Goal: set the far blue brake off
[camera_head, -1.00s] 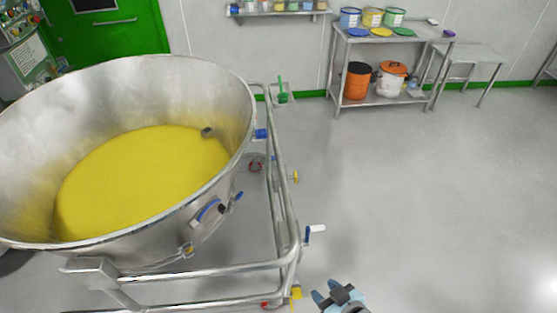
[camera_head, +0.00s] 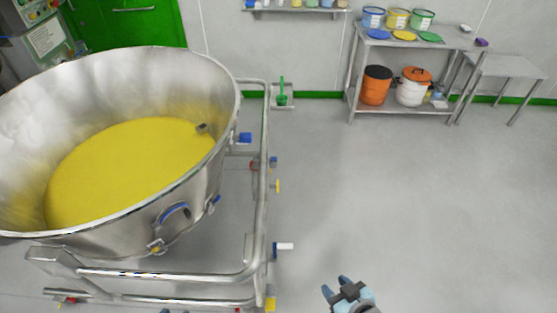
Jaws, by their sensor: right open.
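The large steel bowl (camera_head: 110,224) of yellow powder stands on a tubular frame (camera_head: 262,200) at the left. A small blue part (camera_head: 273,162) sits on the frame's right side toward the far end, beside a red part; I cannot tell for certain that it is the far blue brake, or its setting. A nearer blue part with a white handle (camera_head: 284,246) sticks out to the right of the frame. My right gripper (camera_head: 335,287) is open and empty at the bottom, right of the frame and apart from it. My left gripper is not in view.
A yellow part (camera_head: 277,186) juts from the frame's right side, and another yellow part (camera_head: 270,304) is at its near corner. A steel shelf table (camera_head: 398,44) with tubs stands at the back. The floor right of the frame is clear.

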